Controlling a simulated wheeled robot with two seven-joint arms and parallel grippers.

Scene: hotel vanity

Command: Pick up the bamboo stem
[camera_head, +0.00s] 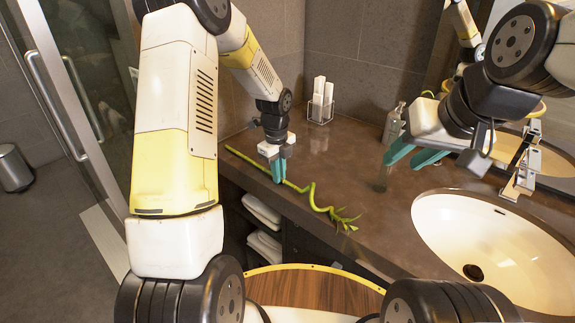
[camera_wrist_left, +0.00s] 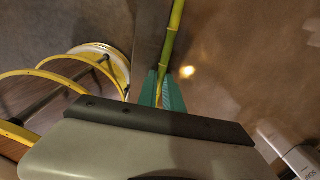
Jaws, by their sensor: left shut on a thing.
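The bamboo stem (camera_head: 247,159) is a thin green stalk with a curled, leafy end. It lies along the front edge of the brown vanity counter (camera_head: 345,165), the curl pointing towards the sink. My left gripper (camera_head: 278,172) comes down from above, its teal fingers shut around the straight part of the stem. In the left wrist view the stem (camera_wrist_left: 173,35) runs between the fingertips (camera_wrist_left: 162,92). I cannot tell any gap between stem and counter. My right gripper (camera_head: 413,156) is over the counter near the faucet, fingers apart and empty.
A white sink (camera_head: 432,212) with a metal faucet (camera_head: 523,165) is at the right. A bottle (camera_head: 392,124) stands behind my right gripper. A clear holder with white items (camera_head: 320,104) stands at the back. Folded towels (camera_head: 264,243) lie on the shelf below.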

